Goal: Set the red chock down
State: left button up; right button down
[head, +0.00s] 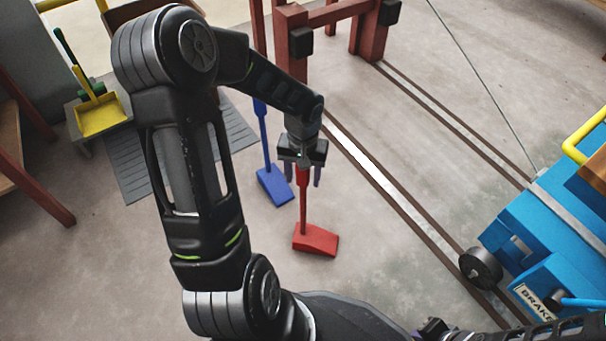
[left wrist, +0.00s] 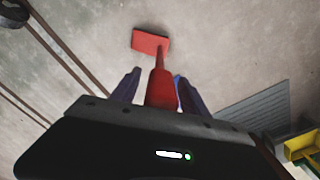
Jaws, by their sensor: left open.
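The red chock (head: 316,240) has a wedge head and an upright red handle, and its head appears to rest flat on the concrete floor, left of the rail. It also shows in the left wrist view (left wrist: 150,41), its handle rising toward the camera. My left gripper (head: 304,176) is at the top of the handle. Its fingers are open, one on each side of the handle, with gaps visible in the left wrist view (left wrist: 158,88). What seems to be my right gripper (head: 428,329) is partly visible at the bottom edge; its jaws are unclear.
A blue chock (head: 275,186) with a blue handle stands just left of the red one. A rail (head: 375,176) runs diagonally to the right. A blue cart (head: 550,235) with a brake label stands at right. A red frame (head: 291,45) is behind. A yellow dustpan (head: 100,116) is at left.

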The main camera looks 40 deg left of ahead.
pick_arm(q)
jog(key=shift+r+p, duration=0.3)
jog(key=shift+r, duration=0.2)
notch_tip(320, 180, up, 11)
jog(key=p, duration=0.4)
jog(key=shift+r, duration=0.2)
jog(key=shift+f, duration=0.1)
